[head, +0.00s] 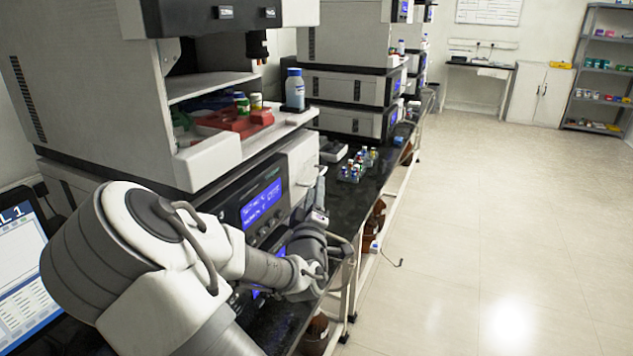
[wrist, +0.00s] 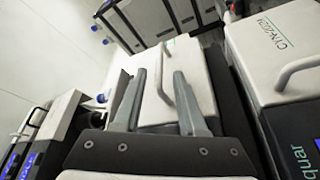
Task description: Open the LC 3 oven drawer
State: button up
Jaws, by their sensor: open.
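My gripper (wrist: 160,76) is open in the wrist view, its two grey fingers apart. A white front panel (wrist: 203,80) with a thin white bar handle (wrist: 166,92) shows beyond and between the fingers. The handle appears between the fingertips, but I cannot tell how deep it sits, and nothing is gripped. In the head view my gripper (head: 319,198) is partly hidden by my wrist, beside the white panel (head: 303,158) on the nearest stack. No label reading LC 3 is legible on this panel.
Another white unit (wrist: 283,45) with its own handle stands at right in the wrist view. In the head view, a vial rack (head: 357,165) stands on the dark bench, and a bottle (head: 294,92) and red trays (head: 235,122) stand on the stack. The floor at right is clear.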

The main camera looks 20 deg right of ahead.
jog(key=shift+x, duration=2.3)
grip_shut()
